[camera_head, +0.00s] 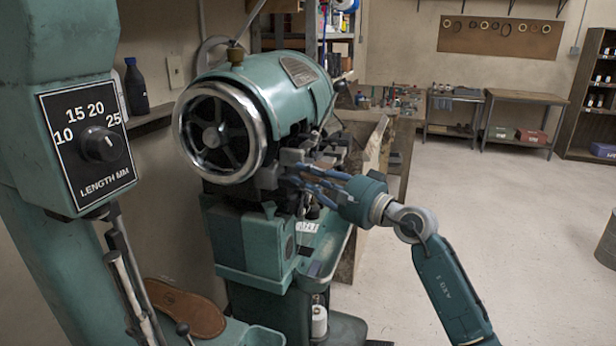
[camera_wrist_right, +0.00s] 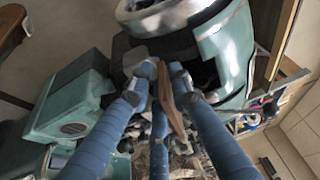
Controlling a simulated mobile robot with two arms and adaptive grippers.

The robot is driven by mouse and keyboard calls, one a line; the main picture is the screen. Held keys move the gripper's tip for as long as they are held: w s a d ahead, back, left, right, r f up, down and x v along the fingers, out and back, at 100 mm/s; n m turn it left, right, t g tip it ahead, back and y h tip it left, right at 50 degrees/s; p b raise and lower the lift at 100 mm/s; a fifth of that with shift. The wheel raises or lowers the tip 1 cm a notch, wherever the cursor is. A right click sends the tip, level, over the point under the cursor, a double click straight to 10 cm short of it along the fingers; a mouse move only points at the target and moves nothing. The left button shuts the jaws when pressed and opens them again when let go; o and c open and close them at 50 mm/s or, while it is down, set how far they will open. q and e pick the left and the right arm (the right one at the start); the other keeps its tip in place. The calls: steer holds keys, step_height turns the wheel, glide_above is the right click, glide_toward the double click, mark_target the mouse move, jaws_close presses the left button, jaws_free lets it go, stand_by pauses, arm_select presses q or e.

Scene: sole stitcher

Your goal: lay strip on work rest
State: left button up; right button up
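My right gripper (camera_head: 292,172) reaches in from the right to the front of the green stitcher (camera_head: 285,100), beside its dark metal head parts. In the right wrist view, the blue fingers of the gripper (camera_wrist_right: 160,78) close around a narrow brown strip (camera_wrist_right: 171,98), which stands on edge between the fingertips. In the head view the strip is hidden or too small to make out. The work rest cannot be clearly told apart from the dark parts around the fingertips. My left gripper is not in view.
A green column with a length dial (camera_head: 88,147) stands close at the left. A brown sole (camera_head: 185,308) lies on a green surface at the lower left. A dark bottle (camera_head: 136,88) stands on a wall shelf. Open floor lies to the right.

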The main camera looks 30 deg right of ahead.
steer(key=shift+a+f+g, duration=0.2)
steer(key=shift+a+f, duration=0.2)
steer(key=shift+f, duration=0.4)
steer(key=shift+a+f+g, duration=0.2)
steer(key=shift+a+f, duration=0.2)
steer(key=shift+f, duration=0.4)
steer(key=shift+s+a+r+p, duration=0.2)
steer(key=shift+s+a+p, duration=0.1)
steer(key=shift+s+a, duration=0.25)
steer(key=shift+s+a+r+p, duration=0.2)
steer(key=shift+s+a+p, duration=0.1)
steer(key=shift+s+a, duration=0.2)
steer(key=shift+w, duration=0.1)
steer(key=shift+o, duration=0.5)
steer(key=o, duration=0.5)
steer(key=shift+c, duration=0.2)
